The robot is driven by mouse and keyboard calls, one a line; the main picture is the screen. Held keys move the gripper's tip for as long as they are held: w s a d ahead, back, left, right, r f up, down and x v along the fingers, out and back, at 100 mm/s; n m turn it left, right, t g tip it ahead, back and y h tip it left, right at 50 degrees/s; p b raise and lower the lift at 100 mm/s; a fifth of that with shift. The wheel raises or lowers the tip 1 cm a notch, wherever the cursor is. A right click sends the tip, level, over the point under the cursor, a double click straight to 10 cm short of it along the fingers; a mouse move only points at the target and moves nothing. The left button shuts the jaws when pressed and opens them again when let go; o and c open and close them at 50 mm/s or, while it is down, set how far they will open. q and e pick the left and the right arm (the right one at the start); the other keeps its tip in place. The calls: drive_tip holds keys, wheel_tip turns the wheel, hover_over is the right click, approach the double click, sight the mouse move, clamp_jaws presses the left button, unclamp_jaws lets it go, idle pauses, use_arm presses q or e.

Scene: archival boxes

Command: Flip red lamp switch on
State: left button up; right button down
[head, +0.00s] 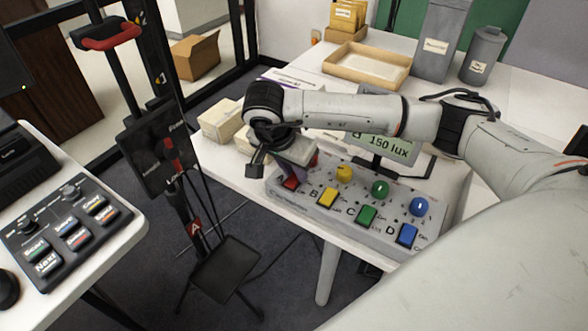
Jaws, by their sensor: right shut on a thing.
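The red lamp switch (290,183) is a red rocker at the left end of a grey control box (330,215) on the white table. A red knob (314,158) behind it is mostly hidden by my gripper. My right gripper (291,173) reaches down from above at the red switch. Its jaws are shut at the switch and cover part of it, so the switch's exact position is hard to tell. My left gripper is not in view.
Yellow (328,196), green (367,215) and blue (407,234) switches sit to the right, with knobs behind. A display (385,147) reads 150 lux. Pale boxes (222,120) stand left of my wrist. A wooden tray (367,66) lies behind; a black stand (160,150) is at left.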

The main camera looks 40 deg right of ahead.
sight(293, 179)
drive_tip(key=shift+w+d+f+g+y+b, duration=0.1)
drive_tip(key=shift+d+g+y+b, duration=0.15)
drive_tip(key=shift+y, duration=0.3)
drive_tip(key=shift+d+f+g+y+b, duration=0.1)
drive_tip(key=shift+g+y+b, duration=0.2)
drive_tip(key=shift+y, duration=0.25)
drive_tip(key=shift+r+y, duration=0.1)
drive_tip(key=shift+y, duration=0.2)
drive_tip(key=c, duration=1.6)
unclamp_jaws()
drive_tip(key=shift+o, duration=0.2)
wheel_tip(293, 179, up, 10)
drive_tip(key=shift+a+r, duration=0.15)
drive_tip(key=shift+a, duration=0.3)
drive_tip(key=shift+s+a, duration=0.1)
drive_tip(key=shift+s, duration=0.1)
